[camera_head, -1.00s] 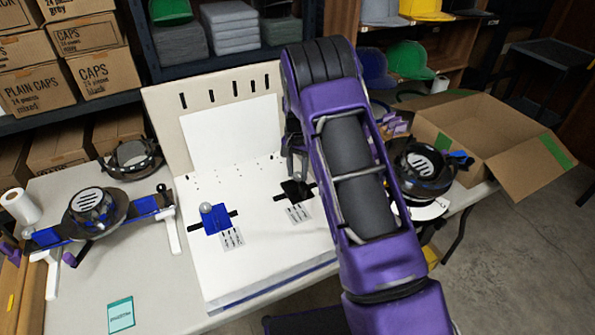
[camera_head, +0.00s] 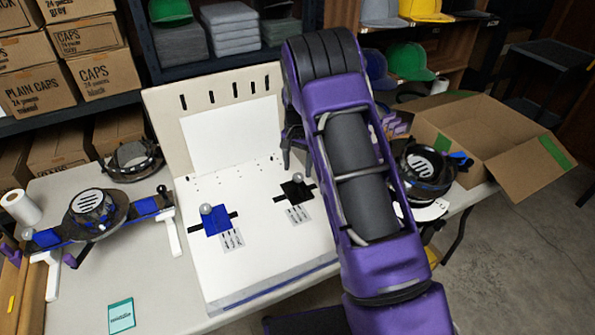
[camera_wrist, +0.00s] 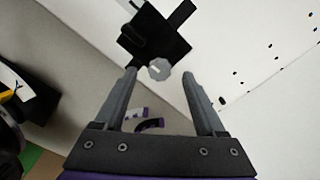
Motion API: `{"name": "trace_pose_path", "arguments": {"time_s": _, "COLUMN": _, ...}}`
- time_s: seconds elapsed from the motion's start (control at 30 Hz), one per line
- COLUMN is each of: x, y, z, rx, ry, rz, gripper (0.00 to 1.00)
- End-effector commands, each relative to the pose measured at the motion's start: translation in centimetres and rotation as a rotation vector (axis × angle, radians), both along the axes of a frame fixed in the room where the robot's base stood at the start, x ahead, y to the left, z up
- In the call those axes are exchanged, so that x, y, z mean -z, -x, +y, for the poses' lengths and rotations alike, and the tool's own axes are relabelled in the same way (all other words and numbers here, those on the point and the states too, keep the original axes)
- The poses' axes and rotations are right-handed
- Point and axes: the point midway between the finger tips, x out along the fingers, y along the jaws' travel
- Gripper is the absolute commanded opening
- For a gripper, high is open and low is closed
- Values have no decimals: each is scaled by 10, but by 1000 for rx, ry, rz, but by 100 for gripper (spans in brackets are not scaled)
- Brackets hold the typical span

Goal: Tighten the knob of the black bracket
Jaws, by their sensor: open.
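The black bracket (camera_head: 295,191) lies on the white board, right of the blue one, with a pale round knob (camera_head: 298,178) at its back edge. In the wrist view the bracket (camera_wrist: 156,36) is a dark cross shape, and its grey knob (camera_wrist: 159,69) shows a light line across its face. My gripper (camera_wrist: 159,75) is open; in that view the knob appears between its fingertips, with a gap on both sides. In the head view my gripper (camera_head: 293,140) is behind the bracket and apart from it, partly hidden by my purple arm.
A blue bracket (camera_head: 217,221) with its own knob sits on the board to the left. The board's upright back panel (camera_head: 163,118) stands behind. A cap hoop frame (camera_head: 92,212) is at the left, an open carton (camera_head: 480,142) at the right.

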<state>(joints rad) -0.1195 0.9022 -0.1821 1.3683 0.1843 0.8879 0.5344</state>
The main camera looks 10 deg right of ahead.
Motion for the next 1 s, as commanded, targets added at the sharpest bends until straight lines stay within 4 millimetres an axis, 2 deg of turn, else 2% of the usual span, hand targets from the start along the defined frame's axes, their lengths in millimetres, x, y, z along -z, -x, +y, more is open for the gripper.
{"name": "trace_pose_path", "arguments": {"time_s": 0.03, "x": -15, "y": -1, "z": 0, "rx": 0, "ry": 0, "rz": -5, "gripper": 72}}
{"name": "trace_pose_path", "arguments": {"time_s": 0.3, "x": -83, "y": -1, "z": 0, "rx": -1, "ry": 0, "rz": -5, "gripper": 72}}
{"name": "trace_pose_path", "arguments": {"time_s": 0.5, "x": -123, "y": 0, "z": 0, "rx": -1, "ry": 0, "rz": -2, "gripper": 72}}
{"name": "trace_pose_path", "arguments": {"time_s": 0.7, "x": -144, "y": 0, "z": 0, "rx": 0, "ry": 0, "rz": -1, "gripper": 72}}
{"name": "trace_pose_path", "arguments": {"time_s": 1.0, "x": -148, "y": 0, "z": 0, "rx": 0, "ry": 1, "rz": 1, "gripper": 72}}
